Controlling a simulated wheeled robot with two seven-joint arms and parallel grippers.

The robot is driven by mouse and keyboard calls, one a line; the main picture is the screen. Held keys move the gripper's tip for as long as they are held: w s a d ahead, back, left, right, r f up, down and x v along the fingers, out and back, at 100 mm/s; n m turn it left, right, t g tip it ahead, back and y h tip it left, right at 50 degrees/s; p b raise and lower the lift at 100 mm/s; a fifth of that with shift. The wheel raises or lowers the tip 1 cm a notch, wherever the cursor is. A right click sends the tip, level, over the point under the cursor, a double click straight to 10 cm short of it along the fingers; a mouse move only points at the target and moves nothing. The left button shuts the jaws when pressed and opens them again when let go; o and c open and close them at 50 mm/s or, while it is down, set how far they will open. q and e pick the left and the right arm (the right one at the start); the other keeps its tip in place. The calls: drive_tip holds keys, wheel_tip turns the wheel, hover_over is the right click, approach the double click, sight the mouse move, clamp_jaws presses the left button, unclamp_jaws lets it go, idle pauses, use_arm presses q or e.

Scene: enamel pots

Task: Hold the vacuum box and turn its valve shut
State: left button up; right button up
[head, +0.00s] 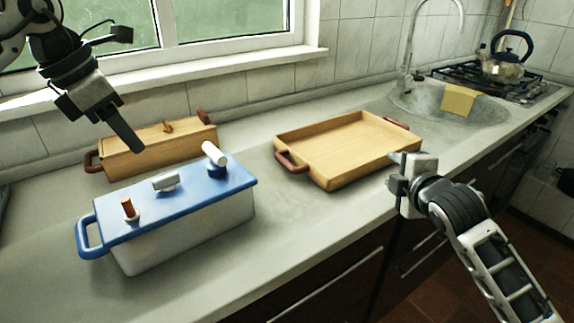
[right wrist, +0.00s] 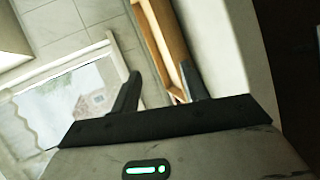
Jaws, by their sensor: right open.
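The vacuum box (head: 185,228) is a white enamel box with a blue lid, standing on the counter at the left. A blue loop handle (head: 88,238) is on its left end. The lid carries a white-handled fitting on a blue base (head: 214,155), a grey fitting (head: 166,182) and an orange-brown knob (head: 127,207); I cannot tell surely which is the valve. My left gripper (head: 126,138) is above and behind the box's left part, pointing down, apart from it; its jaw gap is unclear. My right gripper (head: 394,170) is open and empty, right of the box; its fingers show in the right wrist view (right wrist: 160,88).
A wooden tray (head: 345,178) with red-brown handles lies between the box and my right gripper. A lidded wooden box (head: 150,152) stands close behind the vacuum box. A sink (head: 490,110), stove and kettle (head: 505,65) are far right. The counter in front of the tray is clear.

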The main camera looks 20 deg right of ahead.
drive_tip(key=a+r+n+y, duration=0.3)
drive_tip(key=a+r+n, duration=0.15)
drive_tip(key=a, duration=0.25)
drive_tip(key=a+r+n+y, duration=0.3)
drive_tip(key=a+n, duration=0.2)
drive_tip(key=a, duration=0.2)
drive_tip(key=n+g+y, duration=0.2)
drive_tip(key=n+y, duration=0.3)
drive_tip(key=n, duration=0.6)
approach(226, 161)
drive_tip(key=shift+m, duration=0.25)
drive_tip(key=x, duration=1.1)
drive_tip(key=shift+w+a, duration=0.1)
drive_tip(key=shift+w, duration=0.05)
clamp_jaws()
use_arm(q)
drive_tip(key=shift+a+r+m+h, duration=0.4)
drive_tip(key=shift+a+r, duration=0.2)
drive_tip(key=shift+r, duration=0.35)
drive_tip(key=shift+c, duration=0.4)
drive_tip(key=x, duration=1.2)
clamp_jaws()
